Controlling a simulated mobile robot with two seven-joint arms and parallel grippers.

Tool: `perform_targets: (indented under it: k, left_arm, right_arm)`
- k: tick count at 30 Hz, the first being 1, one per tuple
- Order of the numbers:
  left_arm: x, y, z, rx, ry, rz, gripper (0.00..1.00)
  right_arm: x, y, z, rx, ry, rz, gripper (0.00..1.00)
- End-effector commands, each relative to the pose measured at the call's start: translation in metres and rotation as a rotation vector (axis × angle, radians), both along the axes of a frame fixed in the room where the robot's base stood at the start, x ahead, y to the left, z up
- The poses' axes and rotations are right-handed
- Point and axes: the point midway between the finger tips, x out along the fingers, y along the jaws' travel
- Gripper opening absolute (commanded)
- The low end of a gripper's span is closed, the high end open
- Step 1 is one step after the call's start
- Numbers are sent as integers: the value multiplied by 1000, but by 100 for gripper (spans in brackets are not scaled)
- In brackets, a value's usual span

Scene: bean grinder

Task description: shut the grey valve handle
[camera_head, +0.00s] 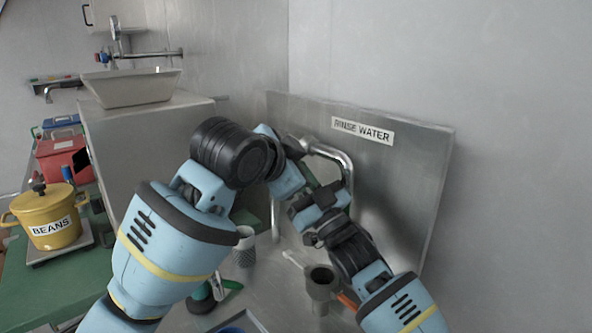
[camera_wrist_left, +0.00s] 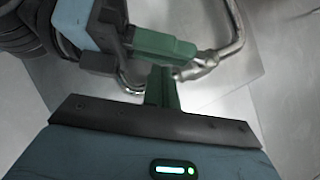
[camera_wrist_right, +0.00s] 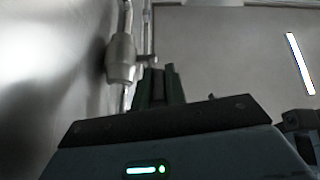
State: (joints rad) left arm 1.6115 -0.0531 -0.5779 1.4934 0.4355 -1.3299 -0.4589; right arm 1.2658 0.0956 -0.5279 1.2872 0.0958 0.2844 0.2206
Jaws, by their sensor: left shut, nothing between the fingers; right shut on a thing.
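A curved metal pipe (camera_head: 345,160) stands before the steel splash panel. A grey valve body on the pipe (camera_wrist_right: 122,60) shows in the right wrist view. My right gripper (camera_wrist_right: 160,86) is shut beside it on a small thing that looks like the grey valve handle, mostly hidden by the fingers. My left gripper (camera_head: 308,177) is shut and empty near the pipe. In the left wrist view its green fingertips (camera_wrist_left: 162,88) are close to the green fingers of my right gripper, which reach the pipe fitting (camera_wrist_left: 203,62).
A steel panel labelled RINSE WATER (camera_head: 362,131) stands behind the pipe. A grey cup-like part (camera_head: 320,283) and a patterned cup (camera_head: 244,245) stand on the counter below. A yellow BEANS pot (camera_head: 46,212) and a red box (camera_head: 62,158) are at the left.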

Motion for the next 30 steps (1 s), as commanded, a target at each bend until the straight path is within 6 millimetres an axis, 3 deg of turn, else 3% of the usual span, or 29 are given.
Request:
perform_targets:
  k: [27,28,30]
  left_arm:
    - [14,7,-25,43,-39,7,0]
    - [14,7,-25,44,-39,8,0]
    - [14,8,-26,44,-37,8,0]
  right_arm:
    - [-1,1,2,2,-6,3,0]
    - [-1,1,2,2,-6,3,16]
    - [-2,1,3,3,-7,3,25]
